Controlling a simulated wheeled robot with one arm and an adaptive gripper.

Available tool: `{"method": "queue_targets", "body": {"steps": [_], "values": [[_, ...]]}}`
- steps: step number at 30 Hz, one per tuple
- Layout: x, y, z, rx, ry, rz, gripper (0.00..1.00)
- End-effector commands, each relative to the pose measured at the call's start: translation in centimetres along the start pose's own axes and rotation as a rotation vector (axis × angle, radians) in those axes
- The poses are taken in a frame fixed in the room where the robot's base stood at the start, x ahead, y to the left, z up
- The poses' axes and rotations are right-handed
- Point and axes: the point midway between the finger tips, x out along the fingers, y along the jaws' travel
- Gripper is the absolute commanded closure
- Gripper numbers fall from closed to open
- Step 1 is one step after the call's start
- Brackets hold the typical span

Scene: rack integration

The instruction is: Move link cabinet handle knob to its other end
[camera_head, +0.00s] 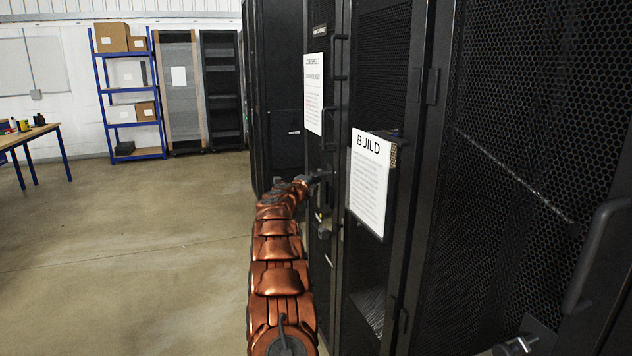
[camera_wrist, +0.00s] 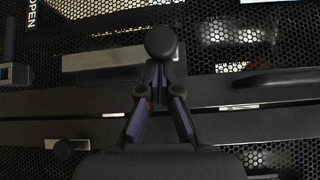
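The link cabinet (camera_head: 315,150) is a tall black rack with a paper sheet on its front, right of centre in the head view. My gripper (camera_wrist: 159,80) shows in the wrist view with its two dark fingers drawn together in a V. A round black handle knob (camera_wrist: 161,42) sits at the fingertips, which appear closed on its short stem. Behind it is a pale metal plate (camera_wrist: 105,60) on the dark cabinet front. In the head view my gripper (camera_head: 318,178) reaches the cabinet front; the knob is too small or hidden there.
A white BUILD sheet (camera_head: 370,180) hangs on the rack just right of my arm. A black door handle (camera_head: 597,255) stands out at far right. A blue shelf (camera_head: 128,92) and a wooden table (camera_head: 28,136) are at left. The floor left of my arm is clear.

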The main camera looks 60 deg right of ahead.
Motion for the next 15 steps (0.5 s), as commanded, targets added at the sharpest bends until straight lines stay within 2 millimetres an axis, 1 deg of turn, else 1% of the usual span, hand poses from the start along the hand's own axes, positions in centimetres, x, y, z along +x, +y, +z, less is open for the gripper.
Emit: {"method": "queue_targets", "body": {"steps": [1,4,15], "values": [[-0.4,0.3,0.4,-0.001,-0.008,0.0,1.0],[-1.0,0.6,0.5,-0.002,-0.008,0.001,1.0],[-3.7,0.4,0.0,0.0,0.001,-0.001,1.0]]}}
